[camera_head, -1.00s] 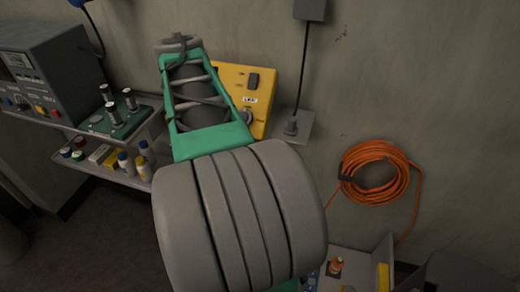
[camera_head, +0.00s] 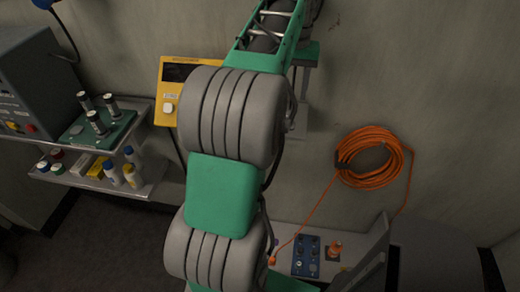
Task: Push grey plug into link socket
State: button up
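A yellow box (camera_head: 170,86) with a dark display and a pale button stands against the wall, left of my arm. My arm covers its right part, where the link socket was visible earlier, so the socket is hidden now. I cannot make out the grey plug; the small wall shelf where a grey plug-like piece stood is mostly behind my arm. My green and grey arm rises through the middle of the picture and runs out at the top. My gripper is not visible, so I cannot tell what it holds.
A grey instrument (camera_head: 30,85) and a green board (camera_head: 98,132) with several upright metal cylinders stand at left, above a shelf (camera_head: 150,185) of bottles. An orange cable coil (camera_head: 372,178) hangs at right. Below are a blue panel (camera_head: 307,256) and an orange object (camera_head: 334,250).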

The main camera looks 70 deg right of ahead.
aim_at(289, 113)
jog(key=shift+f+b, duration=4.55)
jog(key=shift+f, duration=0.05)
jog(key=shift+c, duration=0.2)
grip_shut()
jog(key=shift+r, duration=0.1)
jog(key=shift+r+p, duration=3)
jog(key=shift+p, duration=0.15)
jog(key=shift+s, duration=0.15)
